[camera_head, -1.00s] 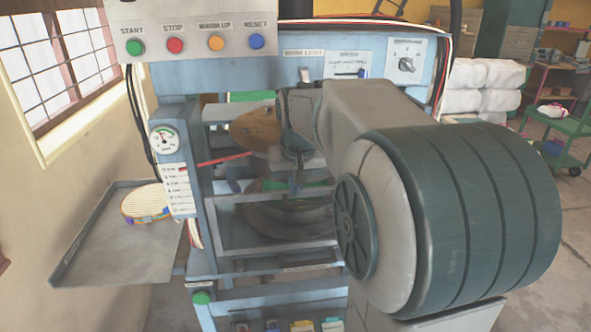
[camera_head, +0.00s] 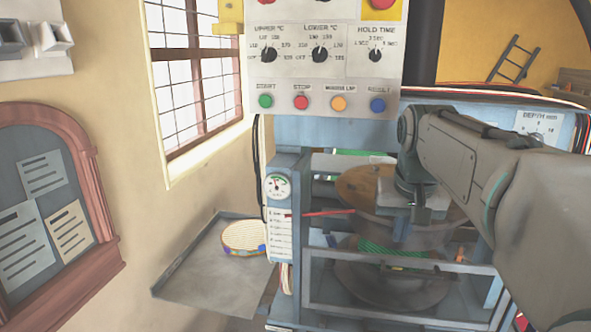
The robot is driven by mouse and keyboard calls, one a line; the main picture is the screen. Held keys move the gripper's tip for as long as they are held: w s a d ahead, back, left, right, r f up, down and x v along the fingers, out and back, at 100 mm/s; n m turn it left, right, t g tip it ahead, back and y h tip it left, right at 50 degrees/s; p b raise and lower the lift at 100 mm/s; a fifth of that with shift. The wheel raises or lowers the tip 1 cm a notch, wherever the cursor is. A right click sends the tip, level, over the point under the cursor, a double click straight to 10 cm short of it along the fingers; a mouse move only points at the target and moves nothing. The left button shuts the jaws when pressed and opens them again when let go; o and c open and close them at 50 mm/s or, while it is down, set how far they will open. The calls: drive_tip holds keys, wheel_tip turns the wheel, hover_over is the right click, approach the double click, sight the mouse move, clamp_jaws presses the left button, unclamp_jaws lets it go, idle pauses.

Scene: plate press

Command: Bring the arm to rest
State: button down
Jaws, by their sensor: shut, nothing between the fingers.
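My arm (camera_head: 465,165) reaches in from the right in front of the plate press (camera_head: 290,160). My gripper (camera_head: 400,230) hangs from the wrist, pointing down, in front of the press opening. It is small and partly blended with the press behind it. Its fingers are shut and nothing shows between them.
The press has a brown upper plate (camera_head: 370,188) and a darker lower plate (camera_head: 375,285). A blue rail (camera_head: 400,275) crosses its front. A side tray (camera_head: 200,285) at left holds a round patterned stack (camera_head: 245,237). A control panel (camera_head: 325,60) stands above. A notice board (camera_head: 45,210) hangs at left.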

drive_tip(key=s+a+f+n, duration=0.1)
drive_tip(key=s+a+f, duration=0.3)
drive_tip(key=s+f, duration=0.3)
drive_tip(key=s+a+f+n, duration=0.1)
drive_tip(key=s+a+f, duration=0.2)
drive_tip(key=s+f, duration=0.4)
wheel_tip(320, 180, down, 3)
drive_tip(key=shift+s+a+r+n+y, duration=0.2)
drive_tip(key=shift+s+a+n+y, duration=0.15)
drive_tip(key=shift+n+y, duration=0.05)
